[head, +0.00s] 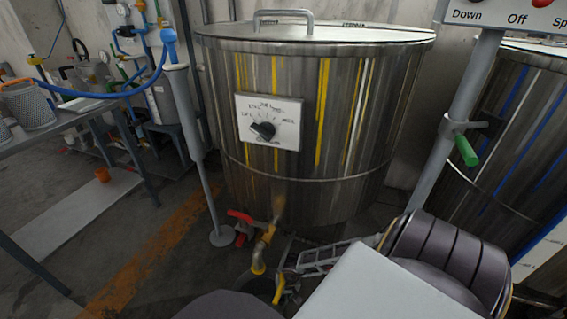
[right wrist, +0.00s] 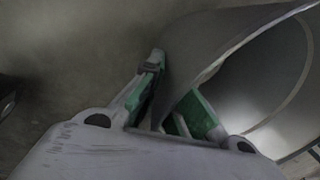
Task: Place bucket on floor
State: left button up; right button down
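A metal bucket (head: 258,287) shows only in part at the bottom of the head view, low under the tap of the big vat; my right arm covers much of it. In the right wrist view, the bucket's grey curved wall (right wrist: 222,42) fills the upper right. My right gripper (head: 284,278) is at the bucket's edge. In the right wrist view, its green-padded fingers (right wrist: 176,100) are on either side of the wall and look closed on it. I cannot tell whether the bucket touches the floor. My left gripper is not in view.
A large steel vat (head: 330,120) with a dial panel stands ahead. Its tap (head: 262,245) with a red handle is close to my right gripper. A post (head: 192,140) stands left of it, and a control-box post (head: 455,130) right. Open floor (head: 150,255) lies left.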

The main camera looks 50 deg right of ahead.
jog(key=shift+f+b, duration=0.3)
jog(key=shift+f, duration=0.4)
jog(key=c, duration=1.6)
grip_release()
jog(key=shift+f, duration=0.1)
jog(key=shift+c, duration=0.2)
